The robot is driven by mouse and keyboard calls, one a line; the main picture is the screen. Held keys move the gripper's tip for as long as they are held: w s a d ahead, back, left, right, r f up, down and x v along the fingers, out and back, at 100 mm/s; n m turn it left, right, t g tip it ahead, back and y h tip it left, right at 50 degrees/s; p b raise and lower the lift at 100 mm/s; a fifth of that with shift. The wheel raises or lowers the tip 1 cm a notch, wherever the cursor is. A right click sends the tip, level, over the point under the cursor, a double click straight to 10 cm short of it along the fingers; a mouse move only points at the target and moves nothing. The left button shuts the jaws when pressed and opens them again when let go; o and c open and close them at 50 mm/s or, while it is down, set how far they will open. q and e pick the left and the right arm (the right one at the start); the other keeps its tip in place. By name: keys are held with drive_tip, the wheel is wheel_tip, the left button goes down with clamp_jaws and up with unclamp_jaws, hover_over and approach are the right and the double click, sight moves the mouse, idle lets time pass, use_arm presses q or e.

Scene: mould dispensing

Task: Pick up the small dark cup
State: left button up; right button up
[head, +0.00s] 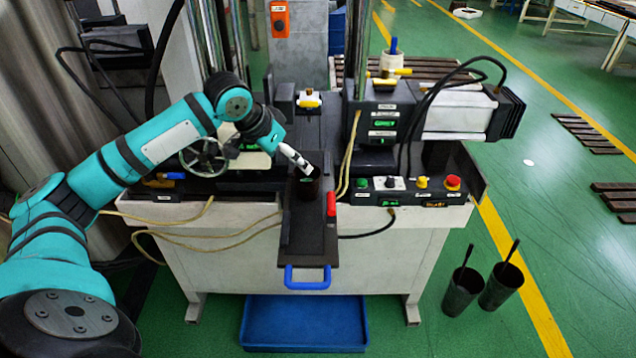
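The small dark cup (309,189) stands on the dark plate in the middle of the machine bench. My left gripper (308,171) reaches in from the upper left, angled down, with its tips at the top of the cup. The fingers are small here and overlap the cup's rim, so whether they are open or shut on it does not show. My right gripper is not in view.
A red handle (331,204) stands just right of the cup. A control panel with buttons (406,184) lies further right. A blue handle (307,278) juts from the plate's front. A blue tray (304,334) and two dark ladle-like containers (462,290) (501,286) are on the floor.

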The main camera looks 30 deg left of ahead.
sight(307, 183)
use_arm(q)
drive_tip(key=p+x, duration=0.1)
drive_tip(key=x, duration=0.7)
drive_tip(key=shift+w, duration=0.15)
drive_tip(key=shift+w+f, duration=0.1)
drive_tip(key=shift+f, duration=0.1)
drive_tip(key=shift+w+f+p, duration=0.35)
drive_tip(key=shift+f+p, duration=0.15)
drive_tip(key=shift+p, duration=0.1)
drive_tip(key=p+x, duration=0.1)
drive_tip(key=x, duration=0.3)
drive_tip(key=shift+w+f, duration=0.1)
drive_tip(key=c, duration=1.3)
